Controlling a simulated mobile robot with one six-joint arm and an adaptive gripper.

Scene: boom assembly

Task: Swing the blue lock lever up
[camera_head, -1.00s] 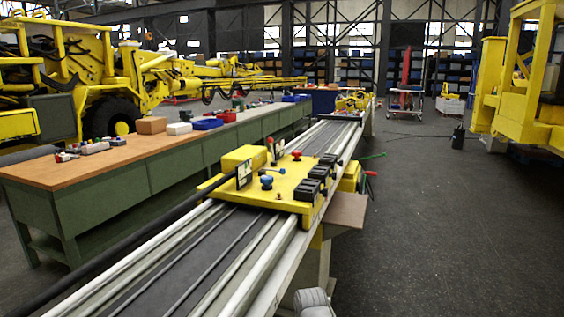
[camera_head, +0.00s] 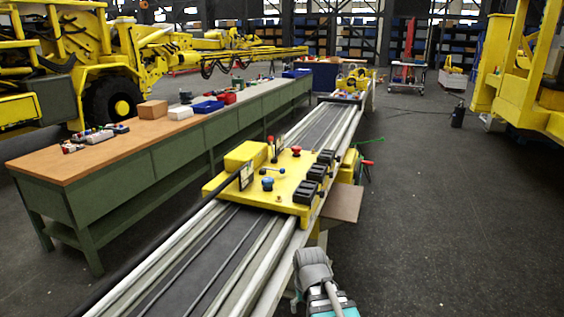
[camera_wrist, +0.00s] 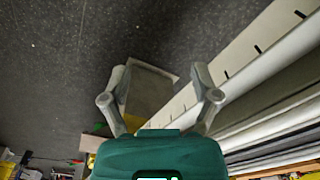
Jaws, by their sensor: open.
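A yellow carriage plate (camera_head: 290,190) sits across the long boom rails in the head view. On it are a blue round knob (camera_head: 267,183) and a small lever with a blue end (camera_head: 282,170), lying low near the plate's middle. Which of these is the lock lever is too small to tell. My gripper (camera_wrist: 160,85) shows in the wrist view with its two grey fingers spread apart and nothing between them. It points at the floor and rail side, away from the lever. In the head view a grey and teal part of my arm shows at the bottom, right of the rails.
Black blocks (camera_head: 317,173), a red knob (camera_head: 296,150) and a yellow box (camera_head: 245,155) stand on the plate. A brown board (camera_head: 342,203) juts out at the right. A long workbench (camera_head: 110,160) runs along the left.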

